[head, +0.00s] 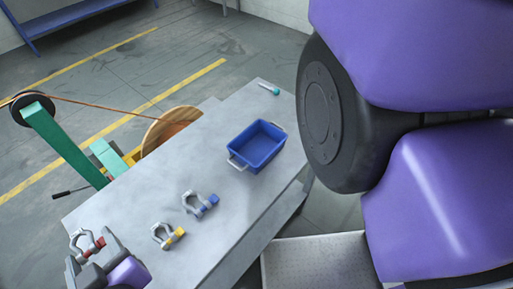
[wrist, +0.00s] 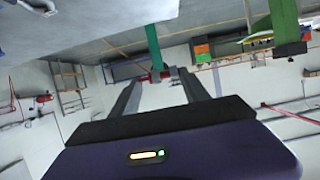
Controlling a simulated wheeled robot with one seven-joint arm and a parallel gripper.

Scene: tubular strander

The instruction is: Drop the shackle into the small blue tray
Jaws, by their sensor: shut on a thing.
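A grey shackle with a red pin (head: 82,240) is at the lower left of the head view, at the near-left end of the grey table. My gripper (head: 92,254) is shut on it, and its dark fingers partly hide it. In the wrist view, my gripper (wrist: 156,76) has a small red part between its fingertips; the rest of the shackle is hard to make out there. I cannot tell whether the shackle touches the table. The small blue tray (head: 235,163) stands farther along the table, up and right of my gripper, and looks empty.
A shackle with a yellow pin (head: 166,237) and one with a blue pin (head: 198,204) lie between my gripper and the tray. A small teal-ended object (head: 270,89) lies at the table's far end. A green machine arm (head: 65,145) and wooden reel (head: 172,128) stand beyond the table (head: 135,205).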

